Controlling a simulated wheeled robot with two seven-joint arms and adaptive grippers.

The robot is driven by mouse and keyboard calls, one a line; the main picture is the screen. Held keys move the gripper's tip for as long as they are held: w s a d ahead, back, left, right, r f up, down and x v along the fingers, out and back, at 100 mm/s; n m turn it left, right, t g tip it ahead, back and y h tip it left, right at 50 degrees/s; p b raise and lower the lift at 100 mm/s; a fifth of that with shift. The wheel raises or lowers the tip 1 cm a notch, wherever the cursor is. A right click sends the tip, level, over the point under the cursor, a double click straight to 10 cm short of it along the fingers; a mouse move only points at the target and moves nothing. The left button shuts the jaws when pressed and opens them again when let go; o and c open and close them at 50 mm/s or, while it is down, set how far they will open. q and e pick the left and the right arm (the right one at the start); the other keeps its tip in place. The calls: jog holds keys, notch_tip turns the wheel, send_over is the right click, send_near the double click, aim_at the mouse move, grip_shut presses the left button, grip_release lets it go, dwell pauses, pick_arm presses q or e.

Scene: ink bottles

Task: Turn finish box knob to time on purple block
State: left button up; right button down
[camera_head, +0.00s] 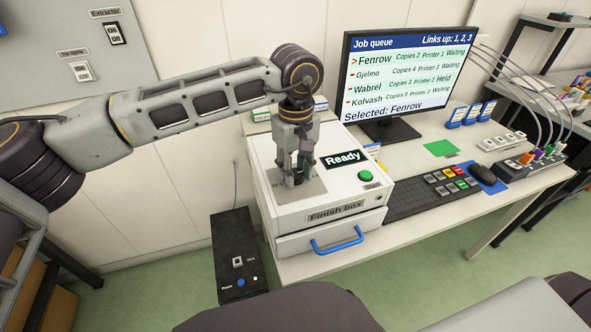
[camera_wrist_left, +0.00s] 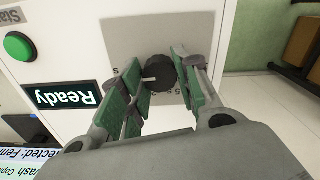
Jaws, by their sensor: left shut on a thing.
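The white finish box (camera_head: 315,223) stands on the desk; its display reads "Ready" (camera_head: 342,158) beside a green Start button (camera_head: 365,176). My left gripper (camera_head: 296,180) points straight down over the grey dial plate (camera_head: 312,188) on the box top. In the left wrist view, the black knob (camera_wrist_left: 158,75) with a pale pointer line sits between the two fingers, which are shut on it. The dial numbers are mostly hidden or too small to read. A small purple piece (camera_head: 539,153) shows in the row of coloured pieces at the right; I cannot tell any time on it. My right gripper is not in view.
A monitor (camera_head: 399,83) shows a job queue with "Selected: Fenrow". The box's drawer has a blue handle (camera_head: 337,240). A black power unit (camera_head: 238,259) sits left of the desk.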

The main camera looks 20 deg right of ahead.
aim_at(295, 173)
pick_arm(q)
jog(key=shift+m, duration=0.3)
jog(key=o, duration=1.1)
jog(key=shift+c, duration=0.2)
notch_tip(295, 173, up, 12)
dwell(0.4)
dwell(0.4)
